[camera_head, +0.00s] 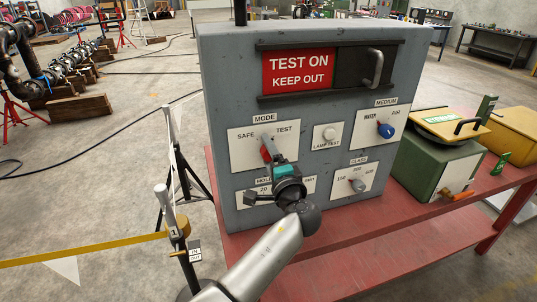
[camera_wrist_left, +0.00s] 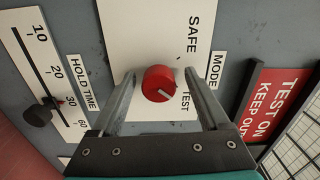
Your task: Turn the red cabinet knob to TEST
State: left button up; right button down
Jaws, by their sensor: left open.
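The red knob (camera_head: 266,149) sits on the white MODE plate (camera_head: 248,135) of the grey cabinet, between the words SAFE and TEST. In the left wrist view the red knob (camera_wrist_left: 157,80) is whole, with a short white line on its face towards the TEST side. Exactly where that line points is hard to tell. My left gripper (camera_wrist_left: 159,75) is open, one finger on each side of the knob, with a visible gap on both sides. In the head view my left gripper (camera_head: 272,159) is in front of the plate and hides part of the HOLD TIME plate below. My right gripper is not in view.
The grey cabinet (camera_head: 222,90) stands on a red table (camera_head: 345,262). It carries a blue MEDIUM knob (camera_head: 386,131), a grey CLASS knob (camera_head: 358,185), a white LAMP TEST button (camera_head: 329,134) and a TEST ON sign (camera_head: 298,70). A green box (camera_head: 432,160) stands right.

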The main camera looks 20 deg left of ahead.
pick_arm(q)
jog(key=p+v, duration=0.2)
jog(key=v, duration=1.3)
jog(key=shift+p, duration=0.3)
jog(key=shift+s+d, duration=0.1)
jog(key=s+a+f+m+g+h+b, duration=0.1)
jog(key=s+f+g+h+b, duration=0.15)
jog(key=f, duration=1.05)
jog(key=s+f+g+h+b, duration=0.2)
jog(key=s+f, duration=0.1)
jog(key=f, duration=0.9)
jog(key=s+a+f+m+g+h+b, duration=0.1)
jog(key=s+f+g+h+b, duration=0.15)
jog(key=f, duration=1.05)
jog(key=s+a+f+n+g+h+b, duration=0.1)
jog(key=s+a+f+n+g+b, duration=0.1)
jog(key=s+f, duration=0.7)
jog(key=s+a+f+n+g+h+b, duration=0.1)
jog(key=s+a+f+n+g+b, duration=0.1)
jog(key=s+f, duration=0.7)
jog(key=s+a+f+n+g+h+b, duration=0.1)
jog(key=s+a+f+n+g+b, duration=0.2)
jog(key=s+f, duration=0.6)
jog(key=s+a+n+b, duration=0.1)
jog(key=s+n, duration=0.1)
jog(key=s, duration=0.5)
jog(key=shift+s+f+n, duration=0.2)
jog(key=shift+s+n, duration=0.05)
jog(key=shift+n, duration=0.15)
